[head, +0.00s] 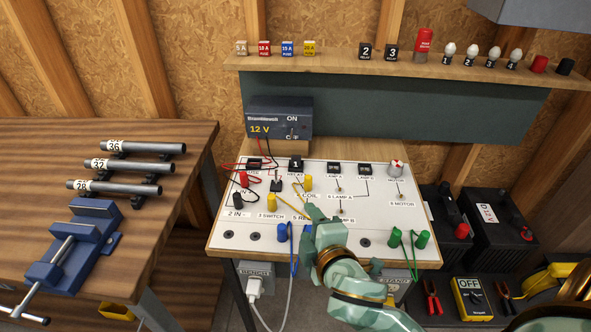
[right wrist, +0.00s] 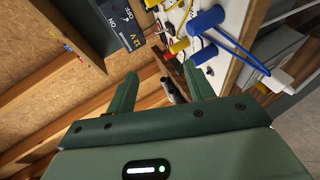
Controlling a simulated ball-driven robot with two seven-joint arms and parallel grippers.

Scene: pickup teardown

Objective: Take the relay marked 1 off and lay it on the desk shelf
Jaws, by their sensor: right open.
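The relay marked 1 (head: 296,163) is a small black block with a white number, seated near the back of the white test board (head: 230,222). The wooden desk shelf (head: 338,58) runs above and behind the board. My right gripper (head: 318,212) is over the front middle of the board, in front of the relay and apart from it. In the right wrist view its two green fingers (right wrist: 160,88) stand open, with nothing held between them. I cannot make out the relay clearly in that view. My left gripper is out of view.
The shelf holds fuses, relays marked 2 (head: 365,51) and 3 (head: 391,53), a red part (head: 423,44) and several bulbs. Bare shelf lies between the yellow fuse (head: 309,48) and relay 2. A 12 V supply (head: 279,117) stands behind the board. Loose leads cross the board.

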